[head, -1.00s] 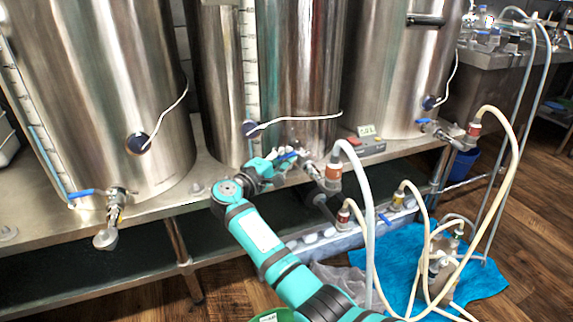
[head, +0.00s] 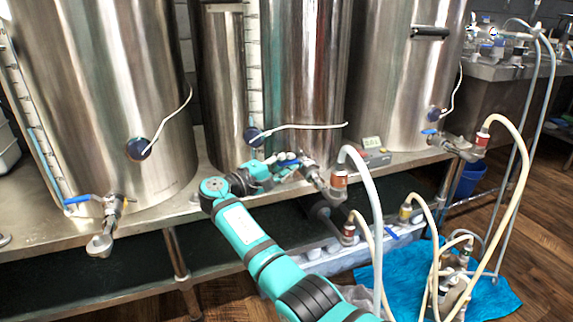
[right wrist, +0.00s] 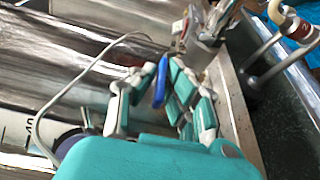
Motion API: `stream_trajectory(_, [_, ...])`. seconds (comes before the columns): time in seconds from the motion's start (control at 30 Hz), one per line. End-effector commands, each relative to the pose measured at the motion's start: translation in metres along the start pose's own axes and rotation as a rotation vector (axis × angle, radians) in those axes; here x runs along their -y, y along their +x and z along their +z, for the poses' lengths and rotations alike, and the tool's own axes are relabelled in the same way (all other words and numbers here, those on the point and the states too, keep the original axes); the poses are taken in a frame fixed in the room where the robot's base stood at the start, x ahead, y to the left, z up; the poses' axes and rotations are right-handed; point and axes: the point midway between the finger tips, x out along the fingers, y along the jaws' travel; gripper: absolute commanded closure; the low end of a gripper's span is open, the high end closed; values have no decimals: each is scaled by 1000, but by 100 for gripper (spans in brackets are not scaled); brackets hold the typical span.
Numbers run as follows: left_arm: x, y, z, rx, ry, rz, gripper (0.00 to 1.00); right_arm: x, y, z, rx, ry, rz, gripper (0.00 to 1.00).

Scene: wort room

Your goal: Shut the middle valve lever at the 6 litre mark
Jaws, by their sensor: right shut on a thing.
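The middle steel kettle (head: 297,90) has a tap (head: 312,174) at its lower front, with a pale hose coupled to it. Its blue valve lever (right wrist: 161,82) lies between the fingers of my right gripper (head: 287,166). In the right wrist view, the teal fingers of this gripper (right wrist: 158,88) are shut on the lever. In the head view the fingers mostly hide the lever. The marked sight gauge (head: 253,70) runs down the kettle's left side; its level is too small to read surely. My left gripper is not in view.
Left and right kettles have their own blue levers (head: 77,200) (head: 430,132). A probe with a white cable (head: 253,136) sits just above my right gripper. Hoses (head: 372,225) hang in front.

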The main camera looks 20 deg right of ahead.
Motion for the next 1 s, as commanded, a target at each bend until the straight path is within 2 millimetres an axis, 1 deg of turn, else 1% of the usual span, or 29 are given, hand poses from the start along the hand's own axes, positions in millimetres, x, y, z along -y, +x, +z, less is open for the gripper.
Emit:
stream_trajectory(0.1, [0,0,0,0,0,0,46,1,0,0,1,-3,-2,100])
stream_trajectory(0.13, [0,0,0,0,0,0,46,1,0,0,0,-3,-2,86])
stream_trajectory(0.17, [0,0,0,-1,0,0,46,1,0,0,0,-3,-2,82])
stream_trajectory(0.2, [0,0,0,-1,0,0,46,1,0,0,0,-3,-2,81])
stream_trajectory(0.43, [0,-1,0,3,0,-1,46,0,-1,0,-1,-1,-1,81])
stream_trajectory(0.53, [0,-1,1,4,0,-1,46,0,-6,0,-3,-1,0,81])
stream_trajectory(0.67, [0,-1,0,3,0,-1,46,1,-26,-1,-5,-1,-2,81])
stream_trajectory(0.9, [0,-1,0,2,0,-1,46,1,-78,-1,-4,-2,-2,81])
stream_trajectory(1.0, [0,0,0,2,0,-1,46,1,-96,-1,-3,-3,-2,81])
